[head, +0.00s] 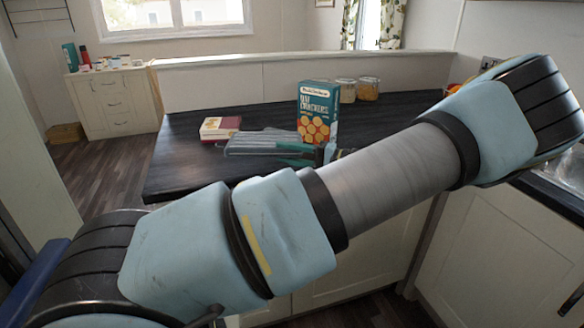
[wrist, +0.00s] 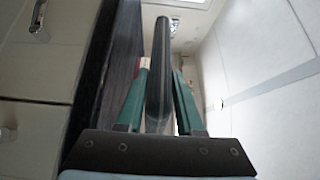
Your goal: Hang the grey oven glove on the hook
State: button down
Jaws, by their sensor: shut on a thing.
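My gripper (head: 285,152) shows in the head view as green fingers above the dark worktop, partly hidden by my arm. It is shut on a flat dark grey thing, which I take to be the oven glove (head: 250,143), sticking out to the left. In the wrist view the gripper (wrist: 160,78) has a green finger on each side of the glove (wrist: 160,45), seen edge-on and pointing away from me. Whether the glove touches the worktop, I cannot tell. I cannot make out a hook in either view.
On the dark worktop (head: 185,160) stand a teal cracker box (head: 317,108), a red and white box (head: 220,127) and glass jars (head: 367,89). A low white partition (head: 220,88) runs behind. A cabinet (head: 115,103) stands far left. A wire rack (head: 38,12) is on the wall.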

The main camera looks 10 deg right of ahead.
jog(key=shift+f+p, duration=0.8)
jog(key=shift+f, duration=2.1)
jog(key=shift+f, duration=0.15)
jog(key=c, duration=0.5)
grip_release()
jog(key=shift+c, duration=0.2)
